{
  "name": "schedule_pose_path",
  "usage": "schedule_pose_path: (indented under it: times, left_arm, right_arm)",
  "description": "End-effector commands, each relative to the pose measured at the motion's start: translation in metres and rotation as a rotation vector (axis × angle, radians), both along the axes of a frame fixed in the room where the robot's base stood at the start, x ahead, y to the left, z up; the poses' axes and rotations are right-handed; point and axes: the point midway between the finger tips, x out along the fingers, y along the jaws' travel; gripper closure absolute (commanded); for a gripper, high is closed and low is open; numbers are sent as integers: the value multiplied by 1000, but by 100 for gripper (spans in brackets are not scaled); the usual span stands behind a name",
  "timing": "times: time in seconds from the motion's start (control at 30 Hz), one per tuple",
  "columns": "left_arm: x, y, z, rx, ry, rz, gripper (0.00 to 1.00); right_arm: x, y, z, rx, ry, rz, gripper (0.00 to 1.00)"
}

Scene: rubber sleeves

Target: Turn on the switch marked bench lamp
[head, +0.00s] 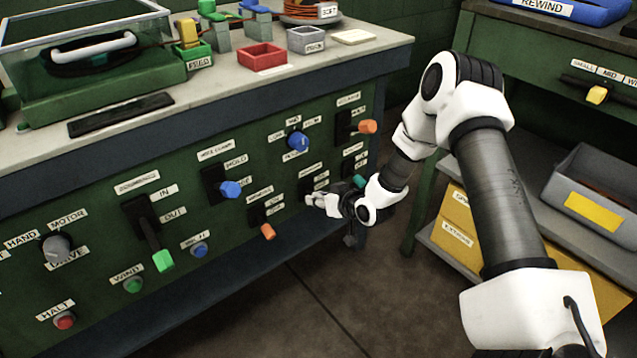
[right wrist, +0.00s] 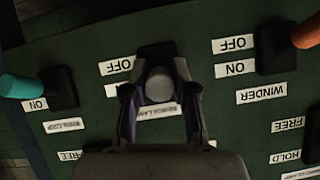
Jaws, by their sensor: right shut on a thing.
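My right gripper (head: 318,203) is at the green front panel of the bench, at a switch with a black plate (head: 306,186). In the right wrist view, which is upside down, the two fingers of the gripper (right wrist: 160,98) are closed around the grey knob (right wrist: 160,85) of this switch. Its label (right wrist: 157,111) is partly hidden by the fingers and seems to end in LAMP. OFF (right wrist: 117,66) and a half-hidden second label stand beside it. I cannot tell which way the lever is set. My left gripper is not in view.
A teal-knobbed switch (right wrist: 22,87) and the orange-knobbed WINDER switch (right wrist: 305,34) flank the gripper. Blue knobs (head: 230,189) and a green-tipped lever (head: 162,260) stick out farther left. A shelf with a grey bin (head: 590,190) stands at the right.

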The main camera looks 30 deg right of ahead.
Motion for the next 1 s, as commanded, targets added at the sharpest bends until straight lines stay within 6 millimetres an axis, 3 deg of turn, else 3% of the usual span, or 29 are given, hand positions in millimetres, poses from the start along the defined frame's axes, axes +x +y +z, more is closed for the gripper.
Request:
schedule_pose_path:
  times: [0.03, 0.3, 0.87, 0.9, 0.97, 1.0]
  left_arm:
    - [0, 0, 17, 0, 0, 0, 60]
    - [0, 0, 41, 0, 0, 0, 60]
    - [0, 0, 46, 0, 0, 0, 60]
    - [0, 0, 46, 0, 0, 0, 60]
    - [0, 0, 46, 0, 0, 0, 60]
    - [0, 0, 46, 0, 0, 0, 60]
  right_arm:
    - [1, 0, 11, -4, 29, 2, 100]
    - [2, 0, 11, -13, 159, 0, 100]
    - [3, 0, 9, -16, 200, 0, 100]
    - [3, 0, 9, -16, 200, 0, 66]
    - [3, 0, 9, -16, 200, 0, 48]
    - [3, 0, 9, -16, 200, 0, 48]
